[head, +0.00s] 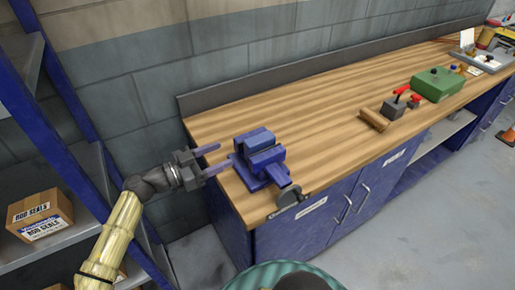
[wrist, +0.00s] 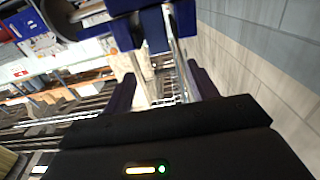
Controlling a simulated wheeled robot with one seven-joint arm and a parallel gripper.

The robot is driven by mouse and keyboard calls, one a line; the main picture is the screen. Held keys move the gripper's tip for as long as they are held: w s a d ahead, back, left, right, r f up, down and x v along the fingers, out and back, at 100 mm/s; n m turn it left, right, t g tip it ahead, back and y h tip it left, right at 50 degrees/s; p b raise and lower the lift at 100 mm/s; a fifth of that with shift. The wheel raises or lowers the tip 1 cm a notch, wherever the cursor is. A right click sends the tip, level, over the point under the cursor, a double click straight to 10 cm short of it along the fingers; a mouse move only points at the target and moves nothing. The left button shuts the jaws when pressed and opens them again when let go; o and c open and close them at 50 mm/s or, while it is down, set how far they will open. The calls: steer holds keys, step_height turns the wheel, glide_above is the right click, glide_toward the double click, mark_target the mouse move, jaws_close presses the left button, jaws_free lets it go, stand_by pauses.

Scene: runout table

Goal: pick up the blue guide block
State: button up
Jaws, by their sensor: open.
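A blue vise (head: 276,172) stands at the near left end of the wooden bench. A lighter blue block (head: 257,138), which looks like the guide block, sits upright between its jaws. In the wrist view the block (wrist: 152,28) shows at the top centre, between the darker vise jaws. My gripper (head: 224,156) is open and empty just left of the vise, its fingers pointing towards it. In the wrist view my gripper (wrist: 163,78) has its two fingers well apart, with the block ahead of them and not between them. The block's lower part is hidden by the vise.
The wooden bench (head: 310,110) is clear between the vise and a wooden piece (head: 374,120), a grey block with a red handle (head: 394,107) and a green box (head: 437,82). A blue-framed shelf (head: 75,115) with a cardboard box (head: 40,214) stands left of my arm.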

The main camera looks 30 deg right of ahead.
mark_target(246, 144)
steer(key=shift+s+r, duration=0.1)
steer(key=shift+s, duration=0.05)
steer(key=d+p, duration=0.2)
steer(key=d, duration=0.4)
steer(key=shift+d, duration=0.4)
steer(key=d, duration=0.1)
steer(key=d+p, duration=0.1)
steer(key=d, duration=0.1)
steer(key=d+p, duration=0.1)
steer(key=d, duration=0.1)
steer(key=shift+w+d, duration=0.1)
steer(key=shift+w, duration=0.2)
jaws_close()
